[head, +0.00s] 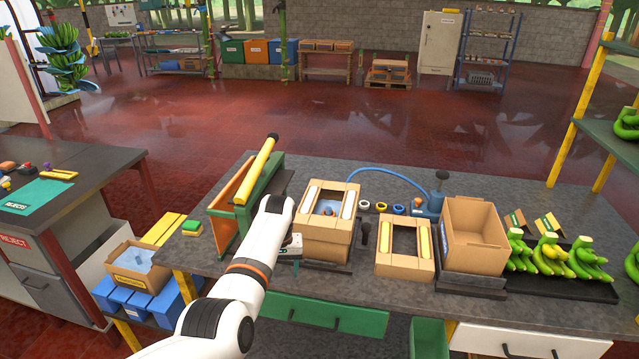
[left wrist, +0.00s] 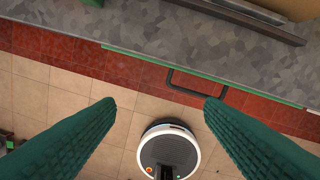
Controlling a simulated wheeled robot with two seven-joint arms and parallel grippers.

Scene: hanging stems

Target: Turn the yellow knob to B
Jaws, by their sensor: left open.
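I cannot make out a yellow knob or a letter B in either view. My left gripper (head: 294,258) is at the front edge of the grey workbench (head: 360,290), in front of a cardboard box (head: 325,245). In the left wrist view its two dark green fingers (left wrist: 160,104) are wide apart with nothing between them. Beyond them show the bench's front edge, a dark drawer handle (left wrist: 197,90) and the tiled floor. My right gripper is in neither view.
A green and orange stand with a yellow bar (head: 257,170) is left of my forearm. Open cartons (head: 473,235), small rolls (head: 381,207), a blue device with a hose (head: 437,197) and bananas (head: 550,255) are to the right.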

